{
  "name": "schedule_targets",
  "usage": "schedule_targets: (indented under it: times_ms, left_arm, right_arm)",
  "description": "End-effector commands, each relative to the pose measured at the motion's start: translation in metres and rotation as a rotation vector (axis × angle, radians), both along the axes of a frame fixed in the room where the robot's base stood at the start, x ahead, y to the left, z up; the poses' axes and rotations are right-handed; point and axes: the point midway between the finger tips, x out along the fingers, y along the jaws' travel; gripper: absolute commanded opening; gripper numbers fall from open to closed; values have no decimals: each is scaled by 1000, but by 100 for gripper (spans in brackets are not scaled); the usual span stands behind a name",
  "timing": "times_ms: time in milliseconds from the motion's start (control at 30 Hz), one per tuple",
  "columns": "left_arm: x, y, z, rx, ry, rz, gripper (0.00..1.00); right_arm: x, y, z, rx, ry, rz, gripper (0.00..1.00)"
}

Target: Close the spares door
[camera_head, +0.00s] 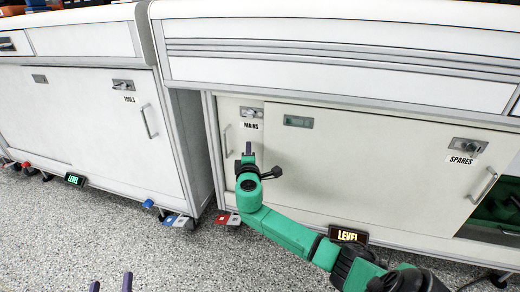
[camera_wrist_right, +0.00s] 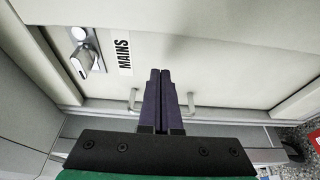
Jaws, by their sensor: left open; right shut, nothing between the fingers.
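The spares door (camera_head: 375,165) is a wide off-white sliding panel in the right cabinet, with a SPARES label, a lock plate and a bar handle (camera_head: 482,186) at its right end. An open gap (camera_head: 498,212) shows right of it, with dark green things inside. My right gripper (camera_head: 248,148) is shut and empty in front of the MAINS door (camera_head: 228,125), near its handle. In the right wrist view its fingers (camera_wrist_right: 160,85) point at the panel with the MAINS label, across the bar handle (camera_wrist_right: 133,99). My left gripper (camera_head: 110,284) is open and empty at the bottom edge, above the floor.
A second cabinet with a TOOLS door (camera_head: 110,120) stands at the left. The speckled floor in front is clear.

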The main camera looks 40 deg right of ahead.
Motion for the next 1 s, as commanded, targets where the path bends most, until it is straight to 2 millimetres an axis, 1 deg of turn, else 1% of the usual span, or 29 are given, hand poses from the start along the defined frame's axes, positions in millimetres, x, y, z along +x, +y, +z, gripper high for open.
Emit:
schedule_targets:
  times_ms: [233, 267, 300, 433, 500, 600, 700, 800, 1000]
  left_arm:
    - [13, 5, 51, -29, -153, 24, 80]
    - [15, 7, 61, -35, -181, 29, 80]
    - [18, 9, 79, -46, -229, 37, 80]
    - [19, 12, 108, -60, -316, 47, 80]
    - [19, 14, 123, -67, -359, 50, 80]
    - [17, 16, 143, -77, -420, 58, 80]
    - [15, 18, 158, -86, -468, 62, 80]
    - [13, 20, 169, -92, -500, 66, 80]
    - [12, 20, 174, -94, -514, 68, 80]
  right_arm:
    - [11, -8, -1, -1, -2, 0, 0]
    - [12, -9, -1, -1, -2, 0, 0]
    - [13, -10, -1, -2, -1, -1, 0]
    - [18, -15, -1, -1, -1, -2, 0]
    - [8, -21, -2, -4, 2, -2, 0]
    - [-2, -28, -1, -3, 1, -1, 0]
    - [-9, -33, -1, -2, 0, -1, 0]
    - [-14, -36, 0, 0, 0, -2, 0]
    - [-15, -36, 0, 0, 0, -1, 0]
